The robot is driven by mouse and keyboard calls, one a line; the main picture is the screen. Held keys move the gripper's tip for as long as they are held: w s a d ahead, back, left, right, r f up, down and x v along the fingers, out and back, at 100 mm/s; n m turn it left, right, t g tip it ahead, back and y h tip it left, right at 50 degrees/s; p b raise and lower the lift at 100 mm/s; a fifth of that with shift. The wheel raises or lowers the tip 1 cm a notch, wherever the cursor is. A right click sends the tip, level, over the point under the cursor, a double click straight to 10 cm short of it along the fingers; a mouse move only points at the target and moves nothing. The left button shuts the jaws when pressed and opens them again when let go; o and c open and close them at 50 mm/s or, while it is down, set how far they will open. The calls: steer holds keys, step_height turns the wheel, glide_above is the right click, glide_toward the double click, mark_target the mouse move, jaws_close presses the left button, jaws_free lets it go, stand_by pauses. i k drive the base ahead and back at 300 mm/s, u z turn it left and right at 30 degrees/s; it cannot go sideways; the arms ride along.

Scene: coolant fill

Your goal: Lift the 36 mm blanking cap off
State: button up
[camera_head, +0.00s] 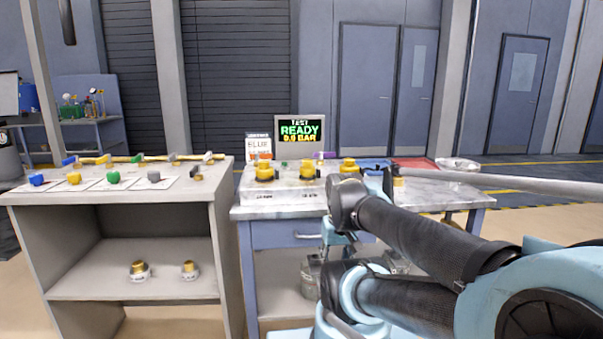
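Several yellow fittings or caps stand on the light top of the blue workbench (330,190). One yellow cap (264,172) is at the left, one (307,170) in the middle and one (349,166) further right. A bit of yellow also shows beside dark parts right of these. I cannot read sizes, so I cannot tell which is the 36 mm blanking cap. My arm crosses the right front of the bench. Dark parts at its far end, probably my gripper (388,181), are small and partly hidden behind the arm. Its fingers and any contact are unclear.
A grey shelf unit (120,195) at left carries coloured pieces on top and two brass-topped fittings below. A red mat (414,163) lies at the bench's back right.

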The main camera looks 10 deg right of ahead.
mark_target(307, 168)
steer(key=z, duration=0.45)
steer(key=k, duration=1.05)
steer(key=u, duration=0.35)
steer(key=i, duration=0.5)
steer(key=u, duration=0.05)
